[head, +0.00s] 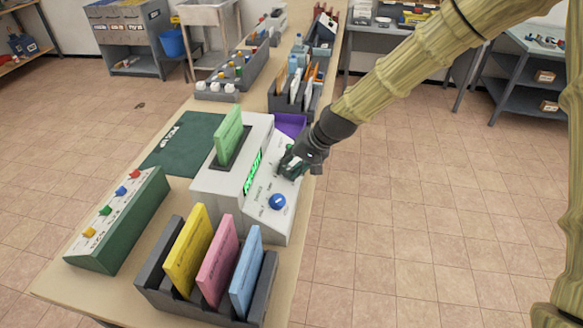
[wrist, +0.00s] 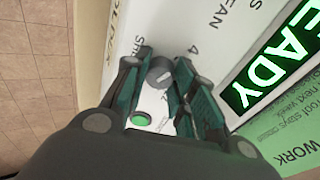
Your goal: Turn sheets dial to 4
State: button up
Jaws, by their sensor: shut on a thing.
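The sheets dial (wrist: 160,75) is a small grey knob on the white sloping panel of the copier-like machine (head: 238,190). In the wrist view it sits between the fingertips of my gripper (wrist: 162,60), which is shut on it. A "4" and part of a "Sheets" label show just beyond the fingers. I cannot tell which number the dial points at. In the head view my gripper (head: 288,163) is down at the panel and hides the dial.
A green button (wrist: 141,119) lies close to my fingers. A blue knob (head: 278,201) is on the same panel. A lit green READY display (head: 253,172) and a green card (head: 228,135) are alongside. A file rack (head: 262,290) with coloured folders stands in front.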

jog(key=o, duration=1)
jog(key=shift+o, duration=0.2)
jog(key=shift+d+r, duration=0.1)
jog(key=v, duration=1.1)
jog(key=shift+d+r, duration=0.2)
jog(key=shift+d, duration=0.05)
jog(key=shift+s, duration=0.1)
